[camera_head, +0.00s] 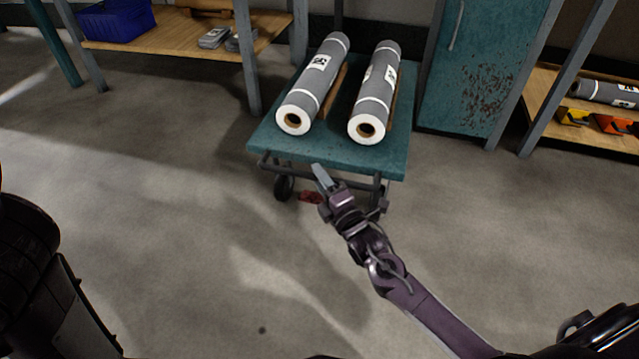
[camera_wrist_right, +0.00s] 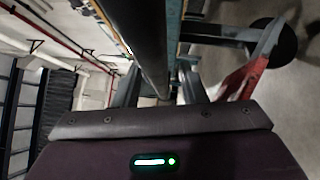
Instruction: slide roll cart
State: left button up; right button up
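A teal cart (camera_head: 262,142) stands on small dark wheels, with a thin dark bar (camera_head: 290,169) along its near side below the top. Two grey rolls with white bands and labels lie side by side on it, the left roll (camera_head: 307,92) and the right roll (camera_head: 378,82). My right gripper (camera_head: 321,176) is at the cart's near side and overlaps the bar. In the right wrist view its two fingers (camera_wrist_right: 160,88) stand apart, with a long dark bar-like part running between them. I cannot tell whether they touch it. My left gripper is out of view.
A wooden shelf (camera_head: 165,38) with a blue bin (camera_head: 115,20) stands at the back left. A rusty teal cabinet (camera_head: 480,65) is behind the cart at right, and another shelf (camera_head: 550,110) stands at the far right. The floor in front of the cart is clear.

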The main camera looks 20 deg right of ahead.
jog(key=shift+w+r, duration=0.1)
jog(key=shift+w, duration=0.35)
grip_shut()
